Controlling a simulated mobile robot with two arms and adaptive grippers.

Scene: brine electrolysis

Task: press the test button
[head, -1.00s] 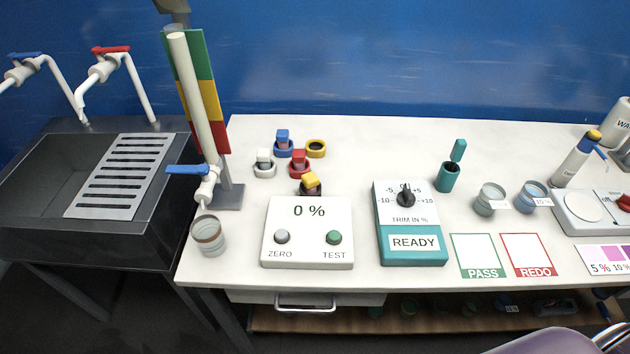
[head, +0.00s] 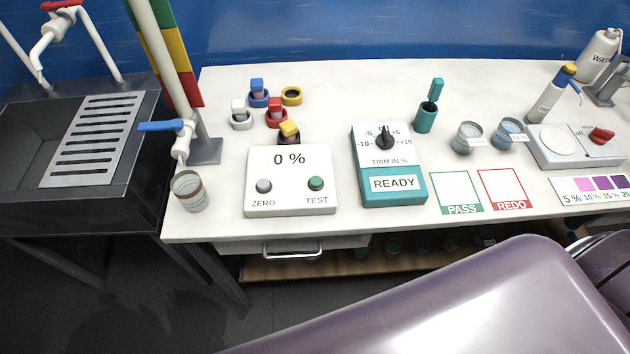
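The test button is a green round button (head: 316,184) above the word TEST on a white box (head: 290,209) near the front left of the bench. The box's display reads 0 %. A grey ZERO button (head: 264,186) sits to its left. Nothing covers or touches the test button. Neither of my grippers is in view. A large purple-grey part, which appears to be mine, fills the lower right.
A cup (head: 188,191) and blue-handled tap (head: 161,126) stand to the left. Several coloured-ring holders stand behind. PASS (head: 456,186) and REDO (head: 503,184) cards lie to the right.

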